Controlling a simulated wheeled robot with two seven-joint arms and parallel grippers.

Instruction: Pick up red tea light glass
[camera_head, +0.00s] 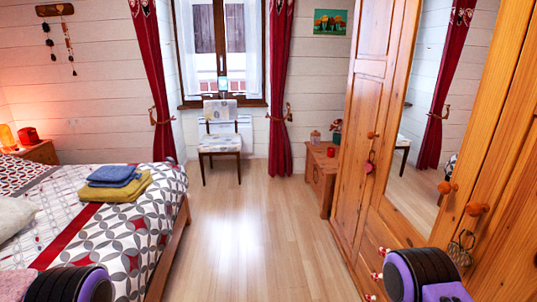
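A small red object (330,151), which looks like the red tea light glass, stands on a low wooden cabinet (317,166) across the room, left of the wardrobe. It is too small to make out its shape for certain. Parts of my two arms show at the bottom left and bottom right edges. Neither gripper is in view, and nothing of mine is close to the cabinet.
A glass jar (315,137) and a potted plant (336,134) share the cabinet top. The bed (150,215) fills the left and the wooden wardrobe (362,150) the right. A chair (220,141) stands by the window. The floor (250,230) between is clear.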

